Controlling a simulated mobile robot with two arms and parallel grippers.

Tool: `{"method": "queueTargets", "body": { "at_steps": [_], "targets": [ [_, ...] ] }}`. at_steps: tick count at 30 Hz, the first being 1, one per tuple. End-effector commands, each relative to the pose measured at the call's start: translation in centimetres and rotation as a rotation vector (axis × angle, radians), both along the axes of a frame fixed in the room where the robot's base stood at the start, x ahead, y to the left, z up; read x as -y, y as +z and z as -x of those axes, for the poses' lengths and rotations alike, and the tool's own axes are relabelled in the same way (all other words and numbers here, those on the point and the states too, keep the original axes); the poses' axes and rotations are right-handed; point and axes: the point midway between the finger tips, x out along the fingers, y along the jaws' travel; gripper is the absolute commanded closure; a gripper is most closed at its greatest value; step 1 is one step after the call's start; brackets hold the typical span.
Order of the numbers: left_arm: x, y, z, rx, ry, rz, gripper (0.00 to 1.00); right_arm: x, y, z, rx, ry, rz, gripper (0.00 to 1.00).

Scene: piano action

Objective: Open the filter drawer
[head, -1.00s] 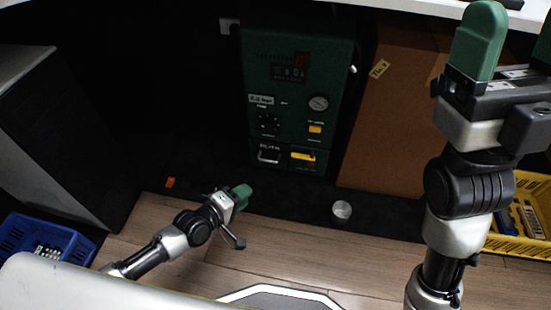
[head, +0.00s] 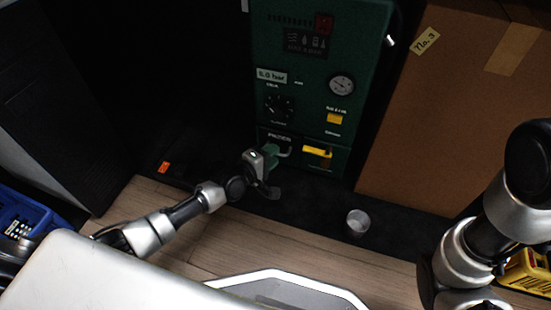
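The green machine (head: 357,50) stands at the top centre with two small drawer fronts at its base. The left drawer front (head: 283,136) bears a white label that is hard to read; I take it for the filter drawer. Its handle is mostly hidden by my gripper. The right front has a yellow handle (head: 317,152). My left gripper (head: 275,156), with green fingertips, is at the left drawer front. I cannot tell whether its fingers are open or shut, or touch the handle. The drawer looks flush. My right arm shows at the right edge, but its gripper is out of view.
A brown cardboard box (head: 450,115) stands right of the machine. A round metal cup (head: 358,222) is on the dark mat in front. A blue crate (head: 30,222) is at the left, a yellow crate (head: 527,272) at the lower right. A small orange item (head: 164,168) lies left.

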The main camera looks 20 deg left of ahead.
Motion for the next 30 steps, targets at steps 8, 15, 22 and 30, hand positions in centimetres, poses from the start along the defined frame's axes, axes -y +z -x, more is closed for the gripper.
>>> {"method": "queueTargets", "body": {
  "at_steps": [8,15,22,30],
  "targets": [
    [0.71,-0.38,-1.53,-0.001,0.000,0.000,0.64,0.00,-1.13,0.01,0.000,0.000,0.001,0.30],
    [0.71,-0.32,-1.52,-0.001,0.000,0.000,0.69,-0.01,-1.06,0.01,0.000,0.000,0.001,0.30],
    [0.71,-0.32,-1.50,-0.001,0.000,0.000,1.00,0.00,-1.07,0.01,0.000,0.000,0.001,0.30],
    [0.79,-0.30,-1.42,-0.002,0.000,-0.001,1.00,-0.01,-0.95,0.00,0.000,0.000,0.001,0.30]
  ]
}}
